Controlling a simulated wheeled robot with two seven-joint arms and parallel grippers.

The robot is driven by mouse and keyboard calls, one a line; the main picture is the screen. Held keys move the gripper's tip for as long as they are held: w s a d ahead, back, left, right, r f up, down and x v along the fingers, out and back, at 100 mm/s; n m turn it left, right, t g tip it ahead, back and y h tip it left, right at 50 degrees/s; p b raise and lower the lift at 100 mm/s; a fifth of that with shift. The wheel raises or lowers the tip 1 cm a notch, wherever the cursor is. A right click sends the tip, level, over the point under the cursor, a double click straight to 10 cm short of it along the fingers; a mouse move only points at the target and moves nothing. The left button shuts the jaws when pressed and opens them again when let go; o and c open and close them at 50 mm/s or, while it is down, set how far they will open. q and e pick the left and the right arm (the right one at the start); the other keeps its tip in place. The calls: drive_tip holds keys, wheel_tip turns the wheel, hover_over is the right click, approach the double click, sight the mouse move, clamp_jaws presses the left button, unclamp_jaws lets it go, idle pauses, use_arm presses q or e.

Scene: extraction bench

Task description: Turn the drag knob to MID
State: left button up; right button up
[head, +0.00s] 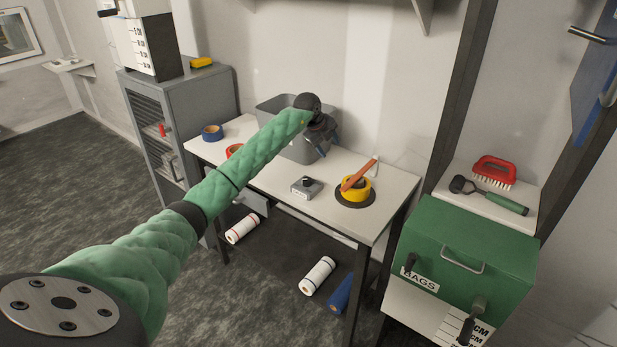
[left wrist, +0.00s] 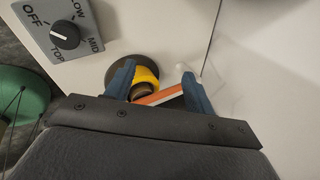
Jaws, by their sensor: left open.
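The drag knob (head: 306,182) is a small black dial on a grey box (head: 300,191) on the white table. The left wrist view shows the knob (left wrist: 65,35) at upper left, with OFF, LOW, MID and TOP printed around it. Its small white mark seems to lie on the left side, nearest OFF; the exact setting is hard to tell. My left gripper (head: 325,150) is above the back of the table, apart from the knob. Its blue fingers (left wrist: 158,70) are spread with nothing held; the knob lies outside them. My right gripper is not in view.
A yellow tape roll (head: 355,192) on a dark disc, with an orange-handled tool (head: 359,174), sits right of the box. A grey bin (head: 275,108) stands at the back. Blue tape (head: 212,132) and red tape (head: 234,150) lie left. The table front near the box is clear.

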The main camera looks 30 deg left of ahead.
sight(307, 179)
use_arm(q)
drive_tip(key=s+a+n+g, duration=0.1)
drive_tip(key=s, duration=0.1)
drive_tip(key=s+a+f+n+g+y, duration=0.1)
drive_tip(key=s+g, duration=0.1)
drive_tip(key=s, duration=0.1)
drive_tip(key=s+a+f+n+g+y, duration=0.1)
drive_tip(key=s+n, duration=0.1)
drive_tip(key=shift+s+a+f+g, duration=0.1)
drive_tip(key=shift+s+a+g, duration=0.05)
drive_tip(key=shift+s+g, duration=0.2)
drive_tip(key=shift+s+n+g, duration=0.25)
drive_tip(key=shift+s+n, duration=0.05)
drive_tip(key=shift+n, duration=0.1)
drive_tip(key=shift+f+n, duration=0.25)
drive_tip(key=shift+n, duration=0.15)
wheel_tip(307, 179, down, 7)
drive_tip(key=p, duration=0.3)
drive_tip(key=shift+f+p, duration=0.2)
drive_tip(key=shift+p, duration=0.2)
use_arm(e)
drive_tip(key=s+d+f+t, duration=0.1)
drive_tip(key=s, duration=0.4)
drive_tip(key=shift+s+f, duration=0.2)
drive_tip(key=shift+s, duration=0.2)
use_arm(q)
drive_tip(key=c, duration=1)
